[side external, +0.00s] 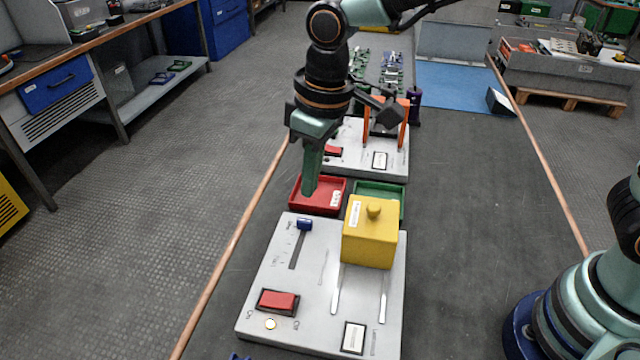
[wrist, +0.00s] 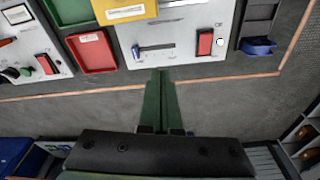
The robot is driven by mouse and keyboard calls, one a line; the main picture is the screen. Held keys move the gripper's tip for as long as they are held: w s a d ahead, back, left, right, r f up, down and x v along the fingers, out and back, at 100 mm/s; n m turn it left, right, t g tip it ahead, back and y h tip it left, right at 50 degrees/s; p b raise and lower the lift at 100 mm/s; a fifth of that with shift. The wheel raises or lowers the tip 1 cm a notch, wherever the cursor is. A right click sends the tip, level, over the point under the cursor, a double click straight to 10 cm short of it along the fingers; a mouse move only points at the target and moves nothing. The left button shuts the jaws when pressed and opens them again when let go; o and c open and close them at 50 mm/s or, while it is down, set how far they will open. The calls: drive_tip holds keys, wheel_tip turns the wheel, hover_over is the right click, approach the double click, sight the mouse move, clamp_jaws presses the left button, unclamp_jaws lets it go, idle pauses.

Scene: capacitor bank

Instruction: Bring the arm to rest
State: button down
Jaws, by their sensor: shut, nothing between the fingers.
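My gripper (side external: 309,192) is shut and empty, pointing down. In the side view its fingertips appear in front of the red tray (side external: 334,207), near the far left corner of the grey panel (side external: 285,262). In the wrist view the closed fingers (wrist: 161,73) end by the panel's near edge, below the blue slider handle (wrist: 136,53). Whether they touch anything cannot be told. The panel carries a red rocker switch (side external: 278,301), a lit round lamp (side external: 270,324) and a yellow box (side external: 370,240) with a knob, standing over two metal rails.
A green tray (side external: 390,190) sits beside the red one. Behind stands a second panel (side external: 347,160) with orange uprights (side external: 403,122). A copper strip (side external: 228,258) edges the table at left. The dark table to the right (side external: 480,230) is clear.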

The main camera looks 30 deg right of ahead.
drive_tip(key=s+d+r+m+t, duration=0.1)
drive_tip(key=s+d+r+m, duration=0.1)
drive_tip(key=d, duration=0.6)
drive_tip(key=s+d+r+m+t, duration=0.1)
drive_tip(key=s+d+r+m, duration=0.1)
drive_tip(key=d, duration=0.6)
drive_tip(key=s+d+r+m+t, duration=0.2)
drive_tip(key=s+d, duration=0.1)
drive_tip(key=d, duration=0.4)
drive_tip(key=shift+d+h, duration=0.4)
